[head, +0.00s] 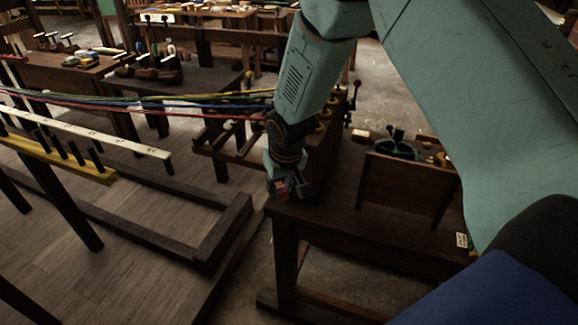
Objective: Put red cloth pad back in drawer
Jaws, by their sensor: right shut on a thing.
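My right gripper (290,187) is shut on the red cloth pad (281,187), of which only a small red patch shows between the dark fingers. The gripper points down at the near left corner of a dark wooden bench (325,215). I cannot tell if the pad touches the bench top. A brown wooden front or box wall (405,187) stands on the bench to the right and may belong to the drawer; its inside is hidden from here. My left gripper is not in view.
Coloured ropes (150,105) stretch across from the left to behind my right arm. A white marked rail (90,132) and a yellow beam (65,160) stand at left. A green round object (396,148) sits behind the brown wall. Bare plank floor (120,255) lies front left.

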